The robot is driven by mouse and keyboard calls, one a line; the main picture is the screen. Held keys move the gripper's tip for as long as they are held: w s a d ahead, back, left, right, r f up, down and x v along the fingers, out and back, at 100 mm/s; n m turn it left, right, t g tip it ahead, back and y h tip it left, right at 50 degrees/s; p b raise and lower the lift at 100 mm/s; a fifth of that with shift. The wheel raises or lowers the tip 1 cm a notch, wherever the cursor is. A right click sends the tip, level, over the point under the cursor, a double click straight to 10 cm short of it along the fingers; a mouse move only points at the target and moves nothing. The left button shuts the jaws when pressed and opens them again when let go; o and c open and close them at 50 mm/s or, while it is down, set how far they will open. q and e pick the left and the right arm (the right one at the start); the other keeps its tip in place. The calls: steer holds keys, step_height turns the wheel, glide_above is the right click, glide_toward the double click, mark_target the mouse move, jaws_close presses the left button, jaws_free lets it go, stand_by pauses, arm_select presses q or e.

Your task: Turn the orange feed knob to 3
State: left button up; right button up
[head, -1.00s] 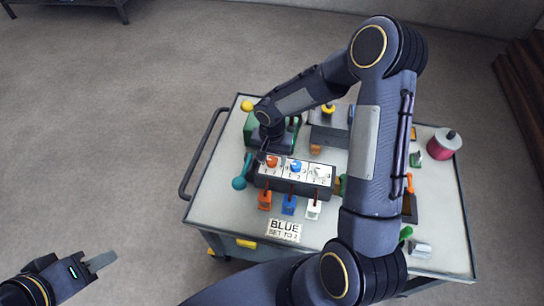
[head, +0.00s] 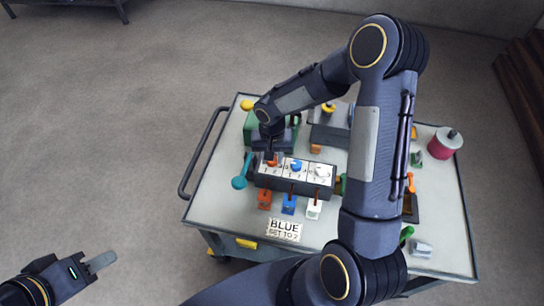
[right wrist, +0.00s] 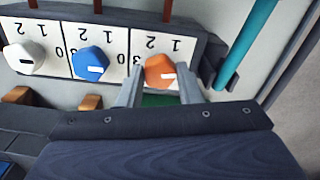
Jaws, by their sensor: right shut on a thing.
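The orange feed knob (right wrist: 160,72) sits on the end dial of a dark box with white dial plates. My right gripper (right wrist: 161,88) has one finger on each side of the knob and is shut on it. The white mark on the knob lies to the right of its middle in the right wrist view. The figures 2 and 1 show beside it; the figure at the mark is hidden by a finger. In the head view my right gripper (head: 271,155) covers most of the knob. My left gripper (head: 102,262) hangs empty off the cart, at lower left.
A blue knob (right wrist: 90,64) and a white knob (right wrist: 24,58) share the box. A teal lever (right wrist: 248,42) stands close beside the orange dial. Orange, blue and white levers line the front. A card (head: 284,229) reads BLUE, its last figure unclear. A red spool (head: 444,146) stands right.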

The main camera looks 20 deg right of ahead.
steer(key=n, duration=0.3)
steer(key=shift+n+b, duration=0.3)
steer(key=shift+n, duration=0.1)
steer(key=n, duration=0.4)
steer(key=shift+n, duration=0.3)
steer(key=n, duration=0.4)
steer(key=shift+r, duration=0.1)
steer(key=n+p, duration=0.1)
steer(key=n, duration=0.3)
steer(key=n+p, duration=0.1)
steer(key=n, duration=0.3)
steer(key=shift+n, duration=0.3)
steer(key=n+p, duration=0.1)
steer(key=n, duration=0.2)
steer(key=shift+n, duration=0.3)
steer(key=n+p, duration=0.2)
steer(key=n, duration=0.3)
steer(key=shift+n+p, duration=0.65)
steer(key=shift+n, duration=1.15)
